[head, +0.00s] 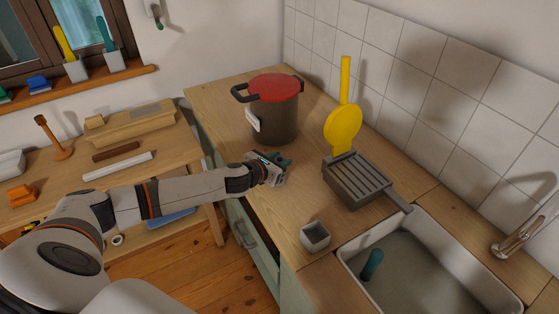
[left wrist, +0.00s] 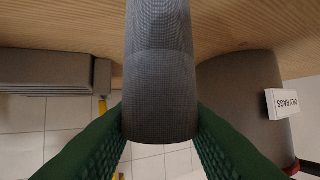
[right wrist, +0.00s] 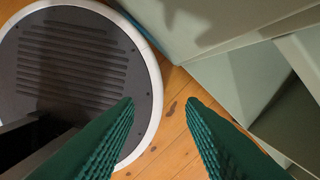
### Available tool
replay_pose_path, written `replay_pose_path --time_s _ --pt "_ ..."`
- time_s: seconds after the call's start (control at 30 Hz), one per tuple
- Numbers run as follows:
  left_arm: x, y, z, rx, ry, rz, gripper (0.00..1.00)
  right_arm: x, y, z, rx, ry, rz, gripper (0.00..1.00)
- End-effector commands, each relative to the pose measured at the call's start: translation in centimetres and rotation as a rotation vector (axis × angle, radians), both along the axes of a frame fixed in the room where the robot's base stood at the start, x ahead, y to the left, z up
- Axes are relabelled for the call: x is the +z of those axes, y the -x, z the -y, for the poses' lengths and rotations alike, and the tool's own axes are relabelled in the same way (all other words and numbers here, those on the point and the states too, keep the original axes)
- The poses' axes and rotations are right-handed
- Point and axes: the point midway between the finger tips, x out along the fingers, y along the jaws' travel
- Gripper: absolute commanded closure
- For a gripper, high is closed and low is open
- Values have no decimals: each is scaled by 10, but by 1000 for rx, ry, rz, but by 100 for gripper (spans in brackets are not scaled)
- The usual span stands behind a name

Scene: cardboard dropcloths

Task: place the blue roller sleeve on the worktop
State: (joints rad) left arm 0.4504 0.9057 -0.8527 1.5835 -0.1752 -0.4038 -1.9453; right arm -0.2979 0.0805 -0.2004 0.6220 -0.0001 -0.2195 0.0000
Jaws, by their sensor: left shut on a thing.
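My left gripper (head: 272,165) is low over the wooden worktop (head: 225,95), between the dark pot and the grey ribbed tray. In the left wrist view its green fingers (left wrist: 160,140) are shut on a blue-grey, cloth-textured cylinder, which looks like the blue roller sleeve (left wrist: 160,70). The sleeve reaches toward the wood surface; I cannot tell whether it touches. In the head view the sleeve is mostly hidden by the gripper. My right gripper (right wrist: 160,110) is open and empty, above the floor beside the cabinet.
The pot (head: 275,120) with a red lid stands behind the left gripper. The ribbed tray (head: 358,180), with a yellow paddle (head: 343,128), is to its right. A small grey cup (head: 315,236) stands near the front edge. A sink (head: 420,262) is at right.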

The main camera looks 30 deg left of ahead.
Motion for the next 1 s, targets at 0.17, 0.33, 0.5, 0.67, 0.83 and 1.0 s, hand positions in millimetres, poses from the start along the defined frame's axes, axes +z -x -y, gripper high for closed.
replay_pose_path --time_s 0.17,0.33,0.5,0.67,0.83,1.0 --pt "-2 0 0 0 0 0 57 -1 1 0 0 0 -1 64" --pt "-1 0 0 0 0 0 43 -1 1 0 0 -1 -2 64" --pt "-1 0 0 0 0 0 43 -1 2 0 0 0 -3 64" --pt "2 7 -1 -1 -2 -1 43 -2 3 0 0 0 -5 64" --pt "12 34 -4 -5 -4 -2 43 -6 3 0 0 0 -6 64" --pt "25 68 -9 -2 -6 -3 43 -13 4 0 -1 0 -6 64"
